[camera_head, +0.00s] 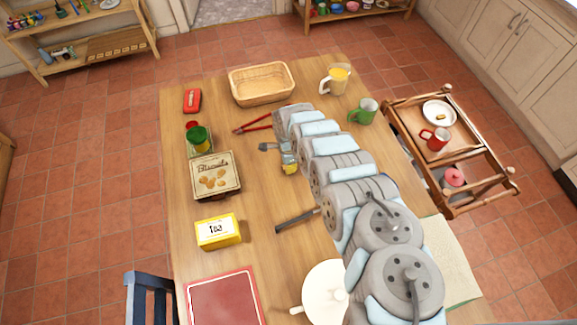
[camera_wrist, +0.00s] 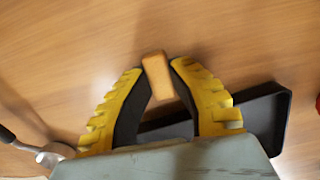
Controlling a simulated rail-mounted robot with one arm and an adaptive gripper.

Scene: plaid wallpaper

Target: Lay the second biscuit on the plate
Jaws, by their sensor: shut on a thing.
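My gripper (camera_head: 289,163) is over the middle of the wooden table, low beside my arm. In the wrist view its yellow fingers (camera_wrist: 156,66) are closed on a small tan, oblong biscuit (camera_wrist: 158,82), held at the fingertips. The biscuit is hidden in the head view. The white plate (camera_head: 430,106) is on the wooden trolley at the right, well away from my gripper. One small golden biscuit (camera_head: 440,118) lies on it. The biscuits box (camera_head: 215,175) is on the left part of the table.
The trolley (camera_head: 399,103) also carries a red mug (camera_head: 435,138). A green mug (camera_head: 363,111) and a yellow-filled jug (camera_head: 335,79) stand on the table's trolley side. A basket (camera_head: 262,84) is at the back. A dark tray-like thing (camera_wrist: 262,118) and a hammer (camera_wrist: 52,155) lie near my gripper.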

